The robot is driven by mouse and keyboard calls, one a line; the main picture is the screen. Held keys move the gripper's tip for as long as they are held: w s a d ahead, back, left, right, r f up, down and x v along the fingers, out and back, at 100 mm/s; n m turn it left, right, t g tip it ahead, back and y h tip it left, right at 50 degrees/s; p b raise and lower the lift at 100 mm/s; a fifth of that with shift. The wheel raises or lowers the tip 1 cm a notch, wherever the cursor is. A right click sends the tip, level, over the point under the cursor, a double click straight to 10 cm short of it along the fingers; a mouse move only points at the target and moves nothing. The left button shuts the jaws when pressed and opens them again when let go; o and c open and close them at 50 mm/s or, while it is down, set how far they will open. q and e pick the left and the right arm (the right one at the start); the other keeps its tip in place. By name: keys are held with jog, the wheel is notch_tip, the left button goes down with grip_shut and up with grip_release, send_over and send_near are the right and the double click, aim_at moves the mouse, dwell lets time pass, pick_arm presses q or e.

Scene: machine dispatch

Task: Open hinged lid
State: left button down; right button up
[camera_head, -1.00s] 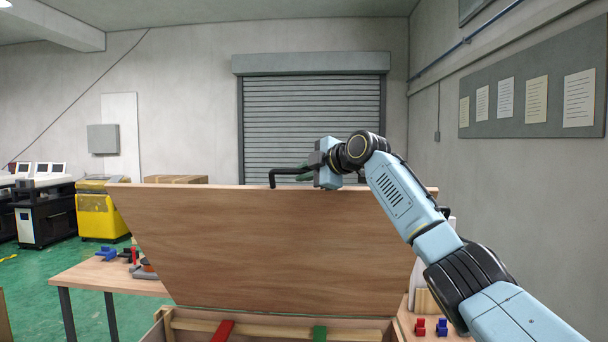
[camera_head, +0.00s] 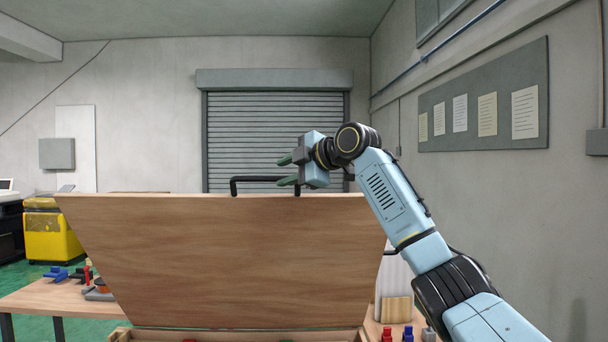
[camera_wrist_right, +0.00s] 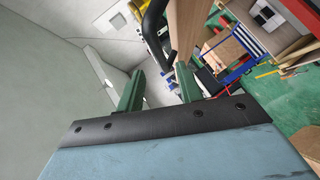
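The wooden lid (camera_head: 220,265) stands raised on its box (camera_head: 240,335), its broad face towards me in the head view. A black bar handle (camera_head: 262,179) sits at its top edge. My right gripper (camera_head: 284,171) is at the handle, its two green fingers spread apart, one above the other. In the right wrist view, the open fingers (camera_wrist_right: 160,85) show with the handle (camera_wrist_right: 152,28) and the lid's edge (camera_wrist_right: 184,28) just beyond them. I see nothing clamped between the fingers. My left gripper is not in view.
A wooden table (camera_head: 65,299) with small blue and red parts stands at the left. Red and blue parts (camera_head: 408,334) lie at the lower right near a pale board (camera_head: 395,285). A yellow machine (camera_head: 50,232) stands at the far left.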

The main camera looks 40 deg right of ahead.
jog(key=b+v, duration=0.1)
jog(key=v, duration=0.5)
dwell(0.4)
